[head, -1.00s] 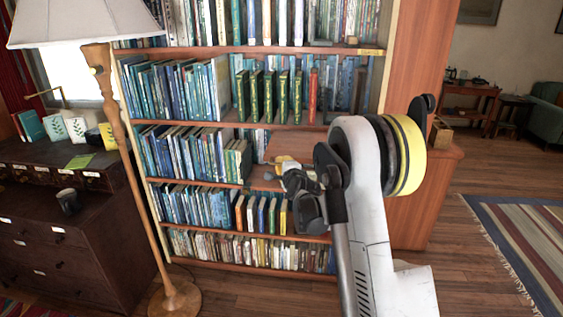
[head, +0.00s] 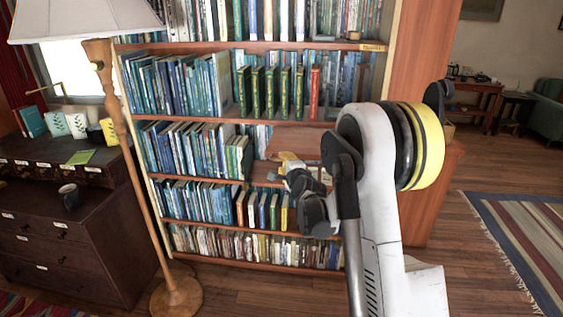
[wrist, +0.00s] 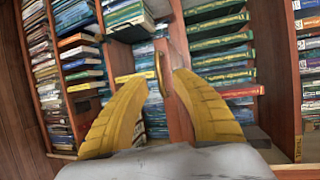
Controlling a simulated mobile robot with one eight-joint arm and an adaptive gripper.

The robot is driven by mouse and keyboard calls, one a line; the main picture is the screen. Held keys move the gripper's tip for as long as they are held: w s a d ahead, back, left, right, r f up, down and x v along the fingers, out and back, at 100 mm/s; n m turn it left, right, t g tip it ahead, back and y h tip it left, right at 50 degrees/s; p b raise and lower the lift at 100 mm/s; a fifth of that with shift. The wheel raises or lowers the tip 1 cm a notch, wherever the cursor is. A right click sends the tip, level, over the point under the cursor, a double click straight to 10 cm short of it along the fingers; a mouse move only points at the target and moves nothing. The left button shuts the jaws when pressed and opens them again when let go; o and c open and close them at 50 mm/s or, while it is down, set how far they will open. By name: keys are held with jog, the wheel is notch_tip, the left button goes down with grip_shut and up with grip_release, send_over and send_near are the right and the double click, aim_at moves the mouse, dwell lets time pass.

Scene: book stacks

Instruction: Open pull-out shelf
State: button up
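The pull-out shelf (head: 297,138) is a reddish-brown wooden board in the middle of the bookcase, partly hidden by my arm in the head view. In the wrist view its long narrow edge (wrist: 177,112) runs upright between my fingers, with a small metal-looking handle (wrist: 160,74) on it. My gripper (wrist: 160,82) has two yellow fingers spread apart, one on each side of the handle. Whether either finger touches it cannot be told. In the head view the gripper (head: 287,158) is small and partly covered by my wrist, just in front of the board.
Rows of books (head: 180,85) fill the bookcase above, below and beside the board. A floor lamp (head: 118,140) stands in front on the left, next to a dark drawer cabinet (head: 60,235). Open wooden floor (head: 445,270) and a striped rug (head: 520,230) lie to the right.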

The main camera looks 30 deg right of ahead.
jog(key=v, duration=0.9)
jog(key=s+a+r+n+g+y, duration=0.3)
jog(key=s+a+r+n+g, duration=0.1)
jog(key=s+a+n, duration=1)
jog(key=s+a+f+n+g, duration=0.2)
jog(key=s+n, duration=0.1)
jog(key=s, duration=0.6)
jog(key=s+a+f+n+g, duration=0.2)
jog(key=s+a+n, duration=0.1)
jog(key=s, duration=0.7)
jog(key=shift+s+a+n, duration=0.15)
jog(key=shift+n, duration=0.45)
